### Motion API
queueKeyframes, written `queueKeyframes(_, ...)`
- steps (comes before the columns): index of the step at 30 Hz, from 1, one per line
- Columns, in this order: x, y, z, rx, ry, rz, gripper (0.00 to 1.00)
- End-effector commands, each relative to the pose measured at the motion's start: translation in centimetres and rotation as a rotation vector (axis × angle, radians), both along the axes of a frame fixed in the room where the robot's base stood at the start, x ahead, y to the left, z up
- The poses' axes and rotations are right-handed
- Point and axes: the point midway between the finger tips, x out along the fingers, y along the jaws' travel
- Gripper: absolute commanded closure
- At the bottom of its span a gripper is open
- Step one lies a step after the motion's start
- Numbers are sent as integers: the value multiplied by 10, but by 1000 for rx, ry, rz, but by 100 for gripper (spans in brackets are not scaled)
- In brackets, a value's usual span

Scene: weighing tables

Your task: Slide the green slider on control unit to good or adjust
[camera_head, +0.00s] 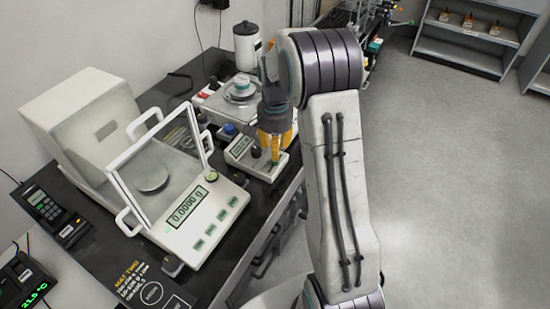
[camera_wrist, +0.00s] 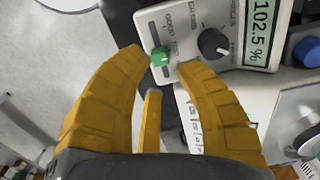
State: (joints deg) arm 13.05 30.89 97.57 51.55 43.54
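The control unit (camera_head: 240,150) is a pale box with a display, on the dark table. In the wrist view its panel (camera_wrist: 206,14) carries a display (camera_wrist: 262,22) reading 102.5 %, a black knob (camera_wrist: 213,43) and the green slider (camera_wrist: 159,57) in a slot. Small rotated lettering runs beside the slot; I cannot read all of it. My gripper (camera_wrist: 160,62) has yellow fingers and is open. Its fingertips are on either side of the green slider, with gaps showing. In the head view my gripper (camera_head: 275,143) is over the control unit and hides part of it.
A balance with a clear draft shield (camera_head: 155,165) and a 0.0000 g display stands left of the unit. Another weighing device (camera_head: 232,108) is behind it. A white canister (camera_head: 247,45) stands farther back. The table's front edge is right of the unit, with open floor (camera_head: 440,180) beyond.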

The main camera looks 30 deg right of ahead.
Motion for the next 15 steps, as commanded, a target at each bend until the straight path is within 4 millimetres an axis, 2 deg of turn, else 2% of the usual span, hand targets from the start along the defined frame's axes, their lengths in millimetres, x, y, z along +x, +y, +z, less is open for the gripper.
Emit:
queueKeyframes(6,-1,0,-27,1,3,2,70)
queueKeyframes(15,0,0,-45,0,0,2,70)
